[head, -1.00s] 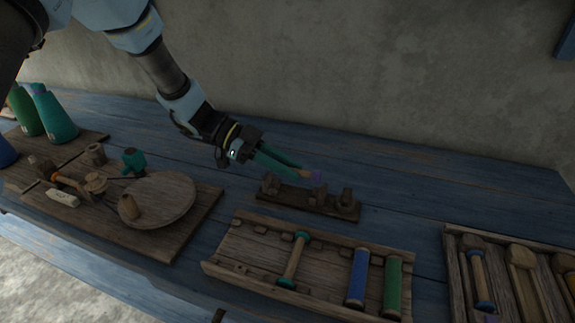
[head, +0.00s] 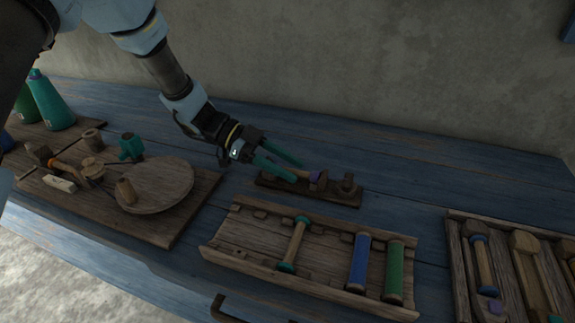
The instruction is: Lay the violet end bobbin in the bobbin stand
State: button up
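The bobbin with a violet end (head: 315,176) is at the dark wooden bobbin stand (head: 330,197), behind the long tray. Its violet end is beside the stand's middle post, and its pale shaft runs left toward my gripper. Its other end is hidden by my lower finger, so I cannot tell how it rests there. My gripper (head: 298,172) has two teal fingers, spread apart around the bobbin's shaft. The stand's right post (head: 348,182) is empty.
In front is a wooden tray (head: 262,257) with a teal-ended bobbin (head: 294,244), a blue bobbin (head: 359,264) and a green bobbin (head: 395,272). A tray of shuttles (head: 453,262) is at right. A round wooden plate (head: 165,185) sits left. Table behind the stand is clear.

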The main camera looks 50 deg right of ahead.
jog(key=shift+o, duration=0.4)
jog(key=shift+w, duration=0.1)
jog(key=shift+w+a+r, duration=0.1)
jog(key=shift+w+r, duration=0.05)
jog(key=shift+w, duration=0.15)
jog(key=b+v, duration=0.1)
jog(key=v, duration=0.9)
jog(key=shift+r+b, duration=0.1)
jog(key=shift+b, duration=0.25)
